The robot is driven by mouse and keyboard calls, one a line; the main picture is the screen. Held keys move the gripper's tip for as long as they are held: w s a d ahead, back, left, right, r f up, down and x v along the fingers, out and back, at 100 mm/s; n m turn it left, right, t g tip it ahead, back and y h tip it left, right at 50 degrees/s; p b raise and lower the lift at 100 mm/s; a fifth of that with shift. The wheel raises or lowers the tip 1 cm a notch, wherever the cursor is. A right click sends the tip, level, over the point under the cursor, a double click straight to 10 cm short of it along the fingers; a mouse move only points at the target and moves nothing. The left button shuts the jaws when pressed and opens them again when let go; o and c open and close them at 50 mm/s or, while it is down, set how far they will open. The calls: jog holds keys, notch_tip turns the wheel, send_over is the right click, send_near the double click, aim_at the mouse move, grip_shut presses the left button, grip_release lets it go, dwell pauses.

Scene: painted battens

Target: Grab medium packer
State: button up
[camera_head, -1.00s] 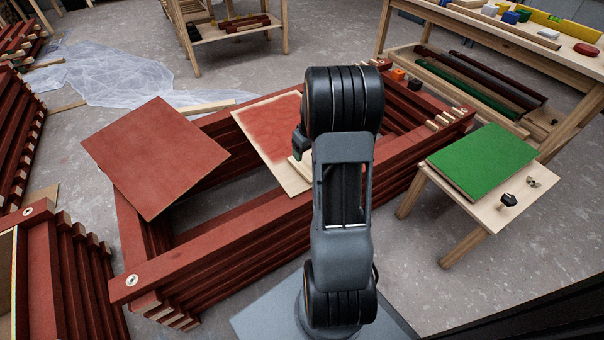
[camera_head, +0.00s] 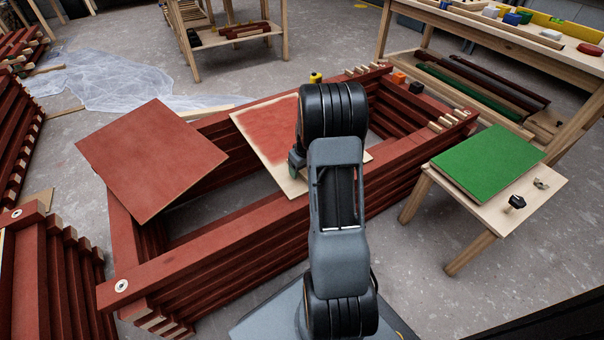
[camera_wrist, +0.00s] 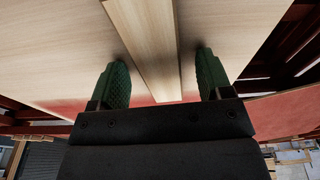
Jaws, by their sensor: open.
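A pale wooden strip (camera_wrist: 148,45), which looks like a packer, lies on the pale part of a board in the wrist view. I cannot tell whether it is the medium one. My gripper (camera_wrist: 163,82) is open, with one green finger on each side of the strip and a gap to both. In the head view my gripper (camera_head: 297,165) is low over the red and pale board (camera_head: 266,127), and my arm hides the strip. Several other short pale wooden pieces (camera_head: 448,121) lie at the right end of the red batten frame.
The red batten frame (camera_head: 215,243) stands under the board. A loose red panel (camera_head: 152,160) lies across its left end. Yellow (camera_head: 315,78), orange (camera_head: 398,78) and black (camera_head: 416,87) small items sit on the far side. A small table (camera_head: 500,200) with a green panel (camera_head: 488,162) stands right.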

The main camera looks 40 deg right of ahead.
jog(key=c, duration=1)
jog(key=shift+r, duration=0.15)
